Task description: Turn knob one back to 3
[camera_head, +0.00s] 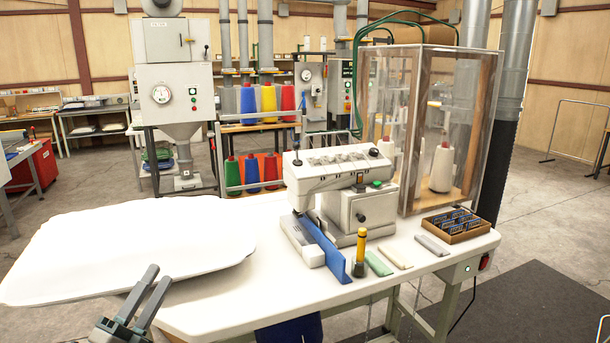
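The off-white sewing machine (340,190) stands on the white table. A row of several small knobs (338,157) runs along its top panel; their numbers and pointer positions are too small to read, and I cannot tell which is knob one. My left gripper (159,275) is at the lower left, in front of the white pillow and well apart from the machine. Its two grey fingers stand apart with nothing between them. My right gripper does not show.
A big white pillow (130,245) covers the left of the white table (250,290). A blue plate (324,250), a yellow-and-black tool (360,252), flat coloured pieces and a wooden box (456,226) lie near the machine. A clear cabinet (425,130) with thread cones stands behind right.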

